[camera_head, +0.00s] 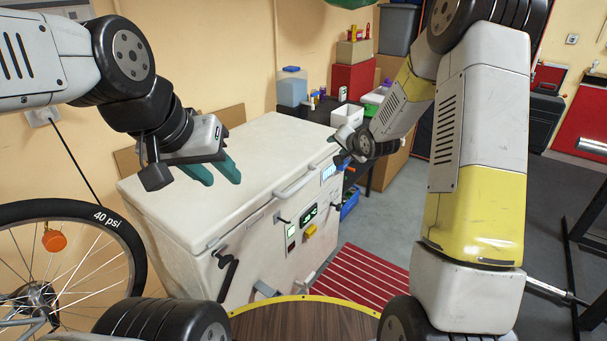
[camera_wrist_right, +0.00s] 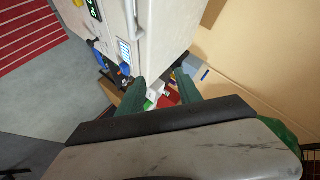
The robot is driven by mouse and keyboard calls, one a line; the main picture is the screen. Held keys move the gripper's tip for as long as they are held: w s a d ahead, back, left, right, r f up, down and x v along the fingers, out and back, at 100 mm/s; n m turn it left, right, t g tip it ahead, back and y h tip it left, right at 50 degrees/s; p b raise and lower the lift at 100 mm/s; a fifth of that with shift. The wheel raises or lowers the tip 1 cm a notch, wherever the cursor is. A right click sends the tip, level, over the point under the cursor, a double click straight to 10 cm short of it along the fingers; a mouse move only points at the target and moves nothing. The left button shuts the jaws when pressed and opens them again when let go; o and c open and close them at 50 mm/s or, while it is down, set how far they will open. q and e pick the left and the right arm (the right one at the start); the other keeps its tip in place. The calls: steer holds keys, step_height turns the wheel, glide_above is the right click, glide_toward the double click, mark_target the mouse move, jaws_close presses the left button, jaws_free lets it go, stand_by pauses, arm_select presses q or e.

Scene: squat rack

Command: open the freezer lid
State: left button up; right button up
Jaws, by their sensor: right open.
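The white chest freezer (camera_head: 262,255) stands in the middle of the head view. Its lid (camera_head: 275,140) lies flat and looks shut. A long pale handle (camera_head: 308,178) runs along the lid's front edge. My left gripper (camera_head: 224,181) is open and empty, over the left part of the lid, with its teal fingers apart. My right gripper (camera_head: 345,157) is open near the lid's front right corner, beyond the right end of the handle; its fingers are small there.
A bicycle wheel (camera_head: 62,262) stands left of the freezer. A dark shelf table (camera_head: 312,108) with boxes and bottles is behind its right end. A red striped mat (camera_head: 362,283) lies on the floor in front. My round wooden-topped base edge is at the bottom.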

steer(key=w+a+f+m+y, duration=0.2)
steer(key=w+a+f, duration=0.1)
steer(key=f, duration=0.6)
steer(key=m+t+y, duration=0.2)
steer(key=y, duration=0.1)
glide_toward(305, 183)
steer(key=r+x, duration=0.1)
steer(key=x, duration=0.7)
steer(key=f+x, duration=0.1)
steer(key=x, duration=0.2)
steer(key=shift+c, duration=0.3)
jaws_close()
